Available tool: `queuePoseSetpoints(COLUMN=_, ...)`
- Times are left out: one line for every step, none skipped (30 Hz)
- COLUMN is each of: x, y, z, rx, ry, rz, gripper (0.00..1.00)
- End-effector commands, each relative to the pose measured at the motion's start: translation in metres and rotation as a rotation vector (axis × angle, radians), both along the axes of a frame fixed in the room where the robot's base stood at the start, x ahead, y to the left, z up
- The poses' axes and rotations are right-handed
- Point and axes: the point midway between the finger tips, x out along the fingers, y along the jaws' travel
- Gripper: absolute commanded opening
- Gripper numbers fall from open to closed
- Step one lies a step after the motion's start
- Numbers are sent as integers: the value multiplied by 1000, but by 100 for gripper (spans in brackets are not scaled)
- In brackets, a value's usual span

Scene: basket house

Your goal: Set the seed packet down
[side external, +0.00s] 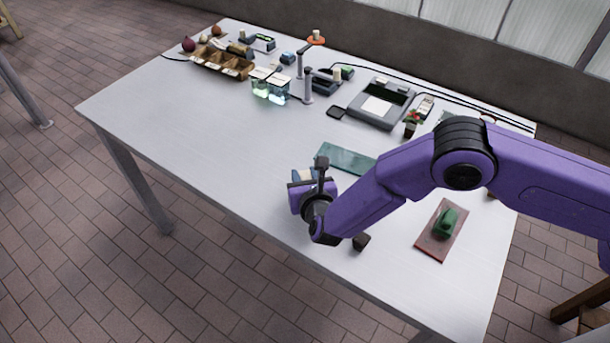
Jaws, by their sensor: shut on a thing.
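My gripper (302,178) is over the front middle part of the white table, pointing away from the camera. It is shut on a small pale and blue thing, which I take to be the seed packet (309,174). Only a little of the packet shows past the purple gripper body, and its print cannot be read. Whether the packet touches the table is hidden. A flat teal-green mat (345,159) lies just beyond my gripper, to the right, partly covered by my arm.
A green object (447,222) sits on a reddish mat (430,245) at right. A small dark block (361,241) lies near the front edge. A divided wooden tray (222,63), lamps and a grey device (363,119) stand at the back.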

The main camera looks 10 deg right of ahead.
Motion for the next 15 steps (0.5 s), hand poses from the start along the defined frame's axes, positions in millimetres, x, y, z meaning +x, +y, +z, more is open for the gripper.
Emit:
queuePoseSetpoints(x=0, y=0, z=-2, rx=0, ry=0, rz=0, gripper=3)
queuePoseSetpoints(x=0, y=0, z=-1, rx=0, ry=0, rz=0, gripper=41)
queuePoseSetpoints(x=0, y=0, z=-1, rx=0, ry=0, rz=0, gripper=54)
queuePoseSetpoints(x=0, y=0, z=-1, rx=0, ry=0, rz=0, gripper=57)
queuePoseSetpoints(x=0, y=0, z=-1, rx=0, ry=0, rz=0, gripper=57)
queuePoseSetpoints(x=0, y=0, z=-1, rx=0, ry=0, rz=0, gripper=57)
queuePoseSetpoints(x=0, y=0, z=-1, rx=0, ry=0, rz=0, gripper=57)
queuePoseSetpoints(x=0, y=0, z=-1, rx=0, ry=0, rz=0, gripper=57)
queuePoseSetpoints(x=0, y=0, z=-1, rx=0, ry=0, rz=0, gripper=57)
queuePoseSetpoints(x=0, y=0, z=-1, rx=0, ry=0, rz=0, gripper=57)
queuePoseSetpoints(x=0, y=0, z=-1, rx=0, ry=0, rz=0, gripper=57)
queuePoseSetpoints(x=0, y=0, z=-1, rx=0, ry=0, rz=0, gripper=57)
queuePoseSetpoints(x=0, y=0, z=0, rx=0, ry=0, rz=0, gripper=57)
queuePoseSetpoints(x=0, y=0, z=1, rx=1, ry=0, rz=0, gripper=57)
queuePoseSetpoints(x=-1, y=1, z=3, rx=1, ry=0, rz=1, gripper=57)
